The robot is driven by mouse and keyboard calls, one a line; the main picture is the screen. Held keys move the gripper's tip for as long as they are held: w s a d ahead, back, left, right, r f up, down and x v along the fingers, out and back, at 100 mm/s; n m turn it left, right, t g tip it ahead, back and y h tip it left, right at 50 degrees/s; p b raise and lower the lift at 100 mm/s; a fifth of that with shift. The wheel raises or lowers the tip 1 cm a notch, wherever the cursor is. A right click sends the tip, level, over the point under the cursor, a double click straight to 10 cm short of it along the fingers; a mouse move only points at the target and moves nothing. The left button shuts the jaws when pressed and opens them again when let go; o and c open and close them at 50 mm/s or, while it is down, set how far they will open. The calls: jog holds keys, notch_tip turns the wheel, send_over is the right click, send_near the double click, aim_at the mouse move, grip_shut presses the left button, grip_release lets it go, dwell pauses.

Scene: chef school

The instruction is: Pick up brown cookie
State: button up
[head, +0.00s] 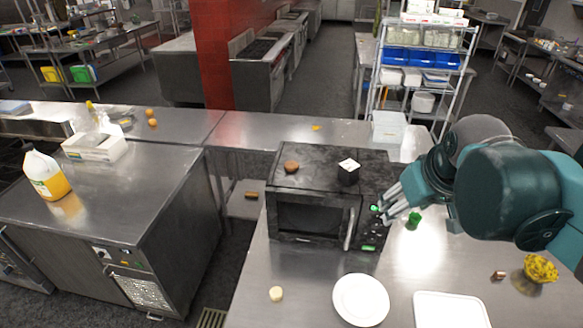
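A small round brown thing, which looks like the brown cookie (291,167), lies on the left part of the top of a dark microwave (318,217). My gripper (384,208) is by the right front of the microwave, to the right of and apart from the cookie. Its pale fingers point left and down. I see nothing held between them, but their spread is too small to make out.
A black box with a white top (348,172) stands on the microwave between cookie and gripper. A green item (413,220) is beside my gripper. A white plate (360,300), a white tray (450,312) and a yellow bowl (540,268) are on the steel counter (262,262).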

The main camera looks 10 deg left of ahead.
jog(key=w+a+r+n+g, duration=0.1)
jog(key=w+a+n, duration=0.15)
jog(key=w, duration=0.35)
jog(key=w+a+r+n, duration=0.1)
jog(key=w+a+r, duration=0.1)
jog(key=w+a, duration=0.3)
jog(key=n+g+b, duration=0.2)
jog(key=n+g, duration=0.3)
jog(key=n, duration=0.6)
send_over(293, 164)
jog(key=f, duration=1.3)
jog(key=shift+s+d+f, duration=0.1)
jog(key=shift+d+f, duration=0.05)
jog(key=shift+d, duration=0.1)
jog(key=shift+a+f, duration=0.2)
jog(key=shift+a, duration=0.05)
jog(key=shift+p, duration=0.3)
jog(key=shift+f, duration=1.3)
